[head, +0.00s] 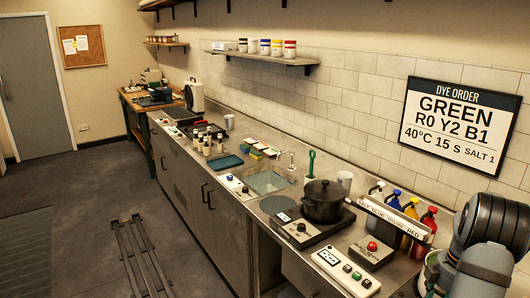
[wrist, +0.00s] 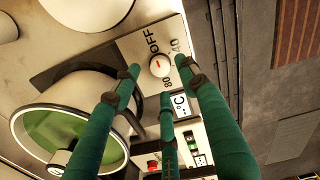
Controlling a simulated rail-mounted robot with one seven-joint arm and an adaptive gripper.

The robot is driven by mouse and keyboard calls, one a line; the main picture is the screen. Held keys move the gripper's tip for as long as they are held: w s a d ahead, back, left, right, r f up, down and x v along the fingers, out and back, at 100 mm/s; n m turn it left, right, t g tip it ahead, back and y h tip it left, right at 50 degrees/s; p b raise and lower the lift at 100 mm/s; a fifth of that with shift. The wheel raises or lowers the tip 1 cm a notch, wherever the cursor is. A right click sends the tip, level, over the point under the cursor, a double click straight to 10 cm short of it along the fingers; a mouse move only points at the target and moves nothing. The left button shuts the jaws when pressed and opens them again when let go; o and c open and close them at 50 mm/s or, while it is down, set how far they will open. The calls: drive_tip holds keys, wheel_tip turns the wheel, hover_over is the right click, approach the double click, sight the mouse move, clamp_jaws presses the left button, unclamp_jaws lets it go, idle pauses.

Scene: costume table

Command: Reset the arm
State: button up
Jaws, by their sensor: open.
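The fingers are spread apart and hold nothing. A small °C display (wrist: 181,106) is beside the knob. In the head view my arm's grey links fill the lower right corner, and my fingers are not visible there.
A pot with green contents (wrist: 62,130) stands close to the left finger. In the head view, a black lidded pot (head: 325,203), a red-button box (head: 371,252), a white control panel (head: 345,271) and coloured bottles (head: 411,209) crowd the counter. The floor (head: 85,235) is mostly clear.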

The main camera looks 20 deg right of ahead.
wheel_tip(320, 180, up, 8)
wheel_tip(320, 180, down, 11)
drive_tip(key=shift+a+f, duration=0.1)
drive_tip(key=shift+f+m, duration=0.3)
drive_tip(key=shift+m, duration=0.2)
drive_tip(key=m+b, duration=0.1)
drive_tip(key=m, duration=0.4)
drive_tip(key=shift+r+b, duration=0.1)
drive_tip(key=shift+b, duration=0.3)
drive_tip(key=m+b, duration=0.1)
drive_tip(key=m, duration=1)
drive_tip(key=shift+b, duration=0.4)
drive_tip(key=m, duration=0.5)
drive_tip(key=shift+r, duration=0.1)
